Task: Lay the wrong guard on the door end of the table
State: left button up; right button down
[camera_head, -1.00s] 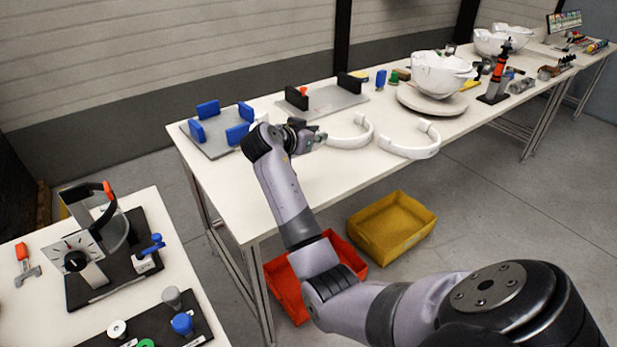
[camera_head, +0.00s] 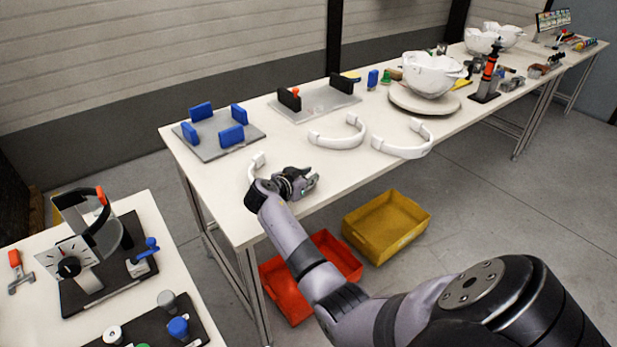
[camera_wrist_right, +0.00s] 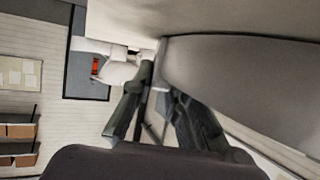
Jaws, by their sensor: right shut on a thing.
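My right gripper (camera_head: 306,181) is low over the near left part of the long white table (camera_head: 225,178). It is shut on a white curved guard, mostly hidden behind the wrist; one end of this guard (camera_head: 257,163) shows left of the gripper. In the right wrist view the guard (camera_wrist_right: 240,80) is a large pale surface at the fingertips (camera_wrist_right: 156,78). I cannot tell whether it touches the table. Two more white curved guards lie on the table, one in the middle (camera_head: 340,138) and one to its right (camera_head: 405,150). My left gripper is not in view.
A grey plate with blue blocks (camera_head: 218,141) and a plate with black blocks (camera_head: 315,103) stand behind. A white shell (camera_head: 432,75) rests on a round stand (camera_head: 424,104). Red (camera_head: 342,262) and yellow (camera_head: 387,226) bins are on the floor. The table's near left corner is bare.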

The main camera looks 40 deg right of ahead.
jog(key=c, duration=1.6)
grip_release()
jog(key=shift+o, duration=0.2)
jog(key=b+v, duration=0.1)
jog(key=v, duration=1.1)
jog(key=shift+s, duration=0.1)
